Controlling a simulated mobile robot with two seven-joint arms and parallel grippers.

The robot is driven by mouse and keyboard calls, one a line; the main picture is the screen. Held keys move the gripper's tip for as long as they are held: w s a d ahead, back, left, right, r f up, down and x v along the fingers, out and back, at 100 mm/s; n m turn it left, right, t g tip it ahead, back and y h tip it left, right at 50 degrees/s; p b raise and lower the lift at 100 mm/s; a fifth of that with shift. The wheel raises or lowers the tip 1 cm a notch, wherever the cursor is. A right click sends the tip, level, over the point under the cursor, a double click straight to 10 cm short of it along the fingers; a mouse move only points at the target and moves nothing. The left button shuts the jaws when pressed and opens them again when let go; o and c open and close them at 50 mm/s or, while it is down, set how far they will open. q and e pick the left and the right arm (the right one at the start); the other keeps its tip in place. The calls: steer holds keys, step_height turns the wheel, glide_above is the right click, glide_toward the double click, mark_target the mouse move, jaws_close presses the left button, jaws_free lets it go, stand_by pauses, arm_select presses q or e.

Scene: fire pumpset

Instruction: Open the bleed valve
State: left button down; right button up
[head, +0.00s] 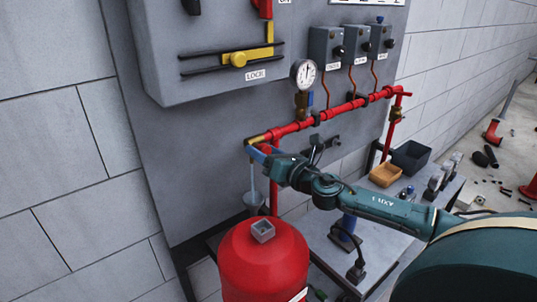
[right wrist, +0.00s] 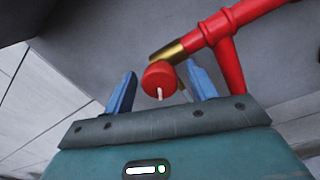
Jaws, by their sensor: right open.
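The bleed valve shows in the right wrist view as a red round knob (right wrist: 158,79) in front of a brass fitting (right wrist: 167,53) at the end of a red pipe. In the head view the brass fitting (head: 258,138) is at the pipe's left end; my gripper hides the knob there. My right gripper (head: 253,149) is at this fitting, with its blue fingers spread. In the right wrist view the gripper (right wrist: 160,88) is open, one finger on each side of the knob, with a visible gap on the left. Contact on the right is unclear. My left gripper is out of view.
A red tank (head: 264,262) with a small grey box (head: 262,231) on top stands below my right gripper. A pressure gauge (head: 304,73) and switch boxes (head: 326,46) are on the panel. An orange bin (head: 384,175) and dark bin (head: 411,157) stand on the bench.

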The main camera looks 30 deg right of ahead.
steer(key=s+d+b, duration=0.1)
steer(key=s+b, duration=0.1)
steer(key=s, duration=1.1)
steer(key=shift+d+f, duration=0.25)
steer(key=shift+d, duration=0.15)
stand_by(0.4)
